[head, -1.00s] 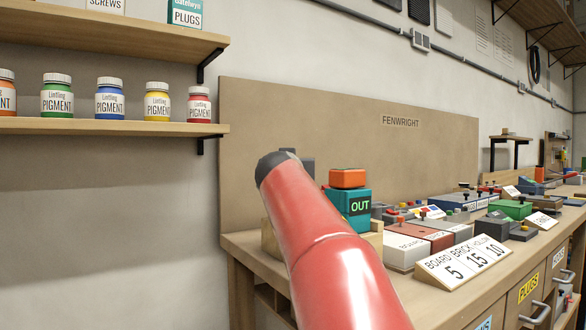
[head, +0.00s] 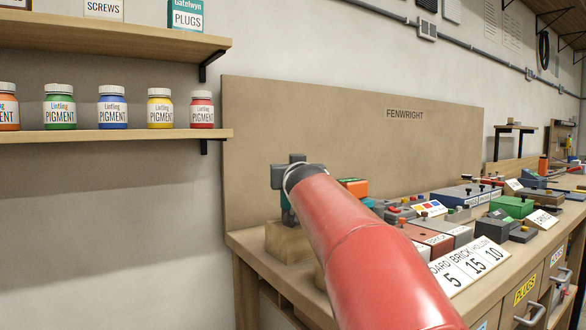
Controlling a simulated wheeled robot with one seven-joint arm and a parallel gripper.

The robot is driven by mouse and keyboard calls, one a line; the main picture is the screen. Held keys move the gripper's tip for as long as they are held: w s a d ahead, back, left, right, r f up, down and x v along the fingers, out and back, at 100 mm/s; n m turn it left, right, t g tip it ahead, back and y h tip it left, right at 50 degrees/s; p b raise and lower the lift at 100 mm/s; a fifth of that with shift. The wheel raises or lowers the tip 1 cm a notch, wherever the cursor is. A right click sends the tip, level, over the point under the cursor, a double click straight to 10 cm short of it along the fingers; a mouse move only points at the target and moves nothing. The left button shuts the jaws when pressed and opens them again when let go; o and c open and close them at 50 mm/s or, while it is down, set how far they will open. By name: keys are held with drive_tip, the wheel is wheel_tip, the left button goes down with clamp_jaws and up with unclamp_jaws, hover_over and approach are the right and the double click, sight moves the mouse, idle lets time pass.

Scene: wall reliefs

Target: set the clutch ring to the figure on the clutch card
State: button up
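The white sloping card (head: 471,266) near the bench's front edge reads BRICK 15 and 10 under a partly covered HOLLOW. Its left column, 5, is partly behind my red arm. A dark grey piece with a teal part (head: 287,205) shows just beyond the arm's end, above a wooden block (head: 287,242). I cannot tell whether the grey is a tool or part of my wrist. I cannot make out a clutch ring. An orange-topped box (head: 352,187) is mostly hidden behind the arm. My gripper's fingers are not visible.
A brown back panel (head: 350,130) stands behind. A shelf (head: 120,136) with pigment jars is at left.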

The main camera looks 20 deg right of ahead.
idle(0.3)
drive_tip(key=o, duration=1)
drive_tip(key=shift+f+b, duration=0.1)
drive_tip(key=shift+b, duration=0.25)
